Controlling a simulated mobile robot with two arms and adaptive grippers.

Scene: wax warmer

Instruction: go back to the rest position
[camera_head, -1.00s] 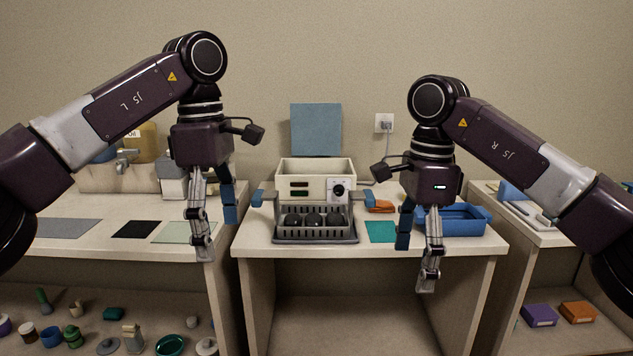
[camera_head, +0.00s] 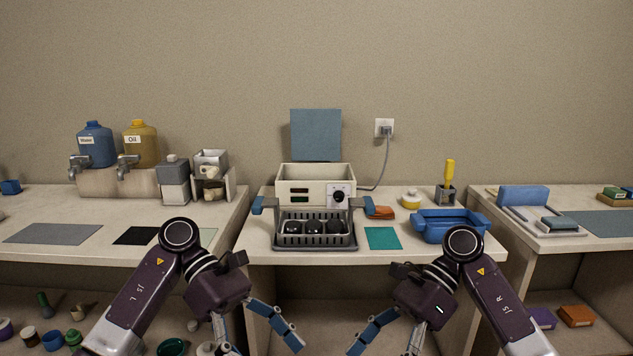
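My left gripper (camera_head: 258,338) hangs low in front of the middle table, its blue-padded fingers spread open and empty. My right gripper (camera_head: 388,340) is in a matching low pose to the right, also spread open and empty. Both stay below the tabletop edge and apart from each other; some fingertips run to the bottom edge of the picture. The white wax warmer (camera_head: 290,190) stands on the middle table with its blue-grey lid (camera_head: 315,134) upright behind it. A grey rack (camera_head: 285,240) holding several dark round pieces sits at the warmer's front.
Blue (camera_head: 96,144) and yellow (camera_head: 141,143) jugs stand at left. The right table (camera_head: 484,205) holds a grey tray.

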